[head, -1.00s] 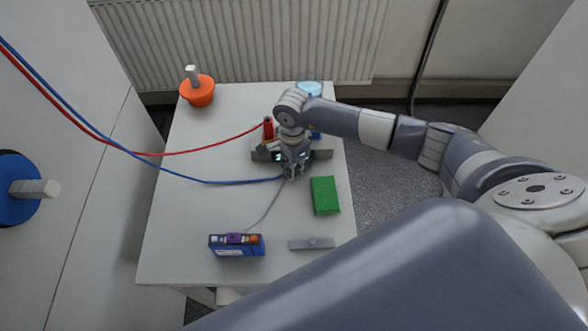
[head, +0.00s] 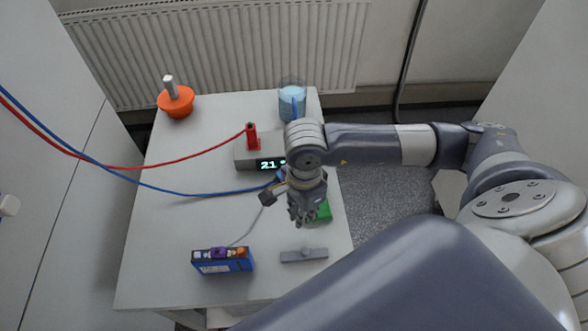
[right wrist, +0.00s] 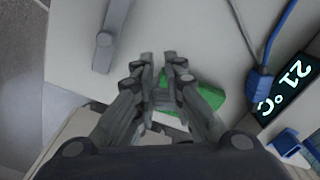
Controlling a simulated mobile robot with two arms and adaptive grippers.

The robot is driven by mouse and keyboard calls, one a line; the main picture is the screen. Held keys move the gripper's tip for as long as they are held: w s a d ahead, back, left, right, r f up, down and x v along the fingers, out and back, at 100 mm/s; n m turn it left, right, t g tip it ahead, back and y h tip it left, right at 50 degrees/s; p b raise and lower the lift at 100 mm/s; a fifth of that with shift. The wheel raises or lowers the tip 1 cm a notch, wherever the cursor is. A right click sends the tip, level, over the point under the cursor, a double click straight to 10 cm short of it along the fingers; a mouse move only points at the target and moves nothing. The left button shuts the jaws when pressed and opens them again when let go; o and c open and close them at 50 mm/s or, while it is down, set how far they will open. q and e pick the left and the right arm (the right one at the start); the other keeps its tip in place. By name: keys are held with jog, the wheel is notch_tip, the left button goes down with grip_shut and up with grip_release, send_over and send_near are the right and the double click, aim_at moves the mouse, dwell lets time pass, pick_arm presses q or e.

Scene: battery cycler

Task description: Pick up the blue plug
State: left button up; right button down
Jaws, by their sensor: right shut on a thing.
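A blue cable ends in the blue plug (right wrist: 262,80) beside the device's display in the right wrist view. In the head view this blue end (head: 280,177) is partly hidden by my right arm. It is to the left of my right gripper (head: 300,216) and apart from its fingers. In the right wrist view my right gripper (right wrist: 163,62) has its fingers close together with a narrow gap. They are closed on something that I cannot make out. The green block (right wrist: 205,95) shows behind the fingers. My left gripper is not in view.
The device (head: 262,151) carries a red plug (head: 252,137). A dark connector (head: 267,197) with a grey cable lies in front of it. A blue battery (head: 222,262), grey bar (head: 304,255), orange object (head: 176,103) and cup (head: 292,97) are on the table.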

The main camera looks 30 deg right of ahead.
jog(key=shift+s+a+r, duration=0.1)
jog(key=shift+s+a, duration=0.05)
jog(key=shift+s, duration=0.9)
jog(key=shift+c, duration=2.4)
grip_release()
